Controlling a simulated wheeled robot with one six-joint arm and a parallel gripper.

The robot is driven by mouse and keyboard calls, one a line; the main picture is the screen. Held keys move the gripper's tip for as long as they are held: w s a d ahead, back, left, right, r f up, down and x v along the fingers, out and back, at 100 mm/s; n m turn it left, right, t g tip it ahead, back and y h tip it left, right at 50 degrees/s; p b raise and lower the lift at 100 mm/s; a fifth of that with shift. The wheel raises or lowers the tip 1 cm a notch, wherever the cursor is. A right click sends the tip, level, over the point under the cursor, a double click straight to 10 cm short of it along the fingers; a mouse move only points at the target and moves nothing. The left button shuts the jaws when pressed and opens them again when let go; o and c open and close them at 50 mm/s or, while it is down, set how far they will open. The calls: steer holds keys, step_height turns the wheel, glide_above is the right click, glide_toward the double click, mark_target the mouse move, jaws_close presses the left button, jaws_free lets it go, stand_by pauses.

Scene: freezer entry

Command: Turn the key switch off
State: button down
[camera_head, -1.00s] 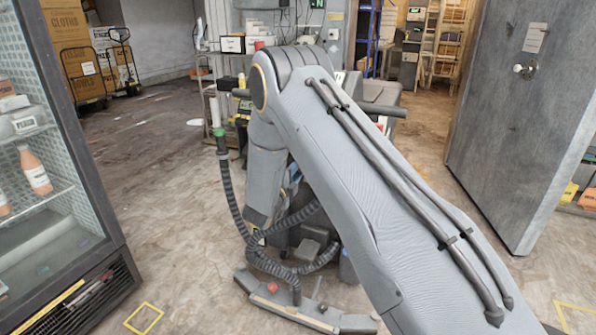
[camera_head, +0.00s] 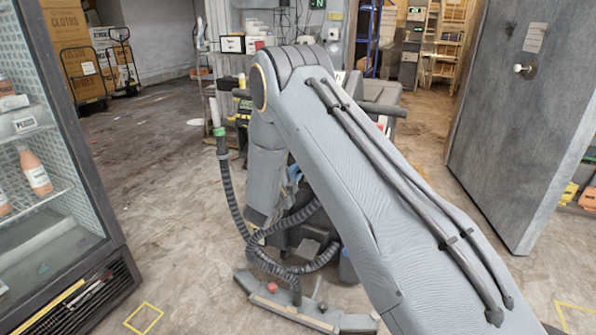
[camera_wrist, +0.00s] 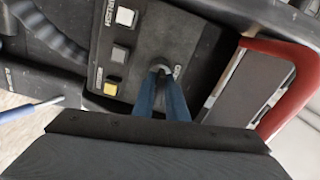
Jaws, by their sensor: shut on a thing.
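The wrist view shows a dark control panel (camera_wrist: 195,40) with the key switch (camera_wrist: 163,68) set in it, beside a column of buttons. My gripper (camera_wrist: 160,76) has two blue fingers, closed on the key of the switch, with their tips at the panel. The fingers hide most of the key, so its turn angle cannot be read. In the head view a floor-cleaning machine (camera_head: 381,90) stands behind my grey arm. The arm hides most of it, along with my gripper and the key switch.
A yellow button (camera_wrist: 111,88) and two pale buttons lie left of the fingers. A red-framed part (camera_wrist: 283,92) is at the right. A glass-door cooler (camera_head: 85,190) stands left, and a large grey door (camera_head: 515,120) stands right.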

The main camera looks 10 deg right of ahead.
steer(key=n, duration=0.4)
steer(key=shift+n, duration=0.3)
steer(key=n, duration=0.3)
steer(key=shift+n, duration=0.3)
steer(key=n, duration=0.3)
steer(key=shift+n+p, duration=0.3)
steer(key=shift+p, duration=0.05)
steer(key=shift+n, duration=1.9)
steer(key=c, duration=1.9)
jaws_free()
steer(key=shift+o, duration=0.2)
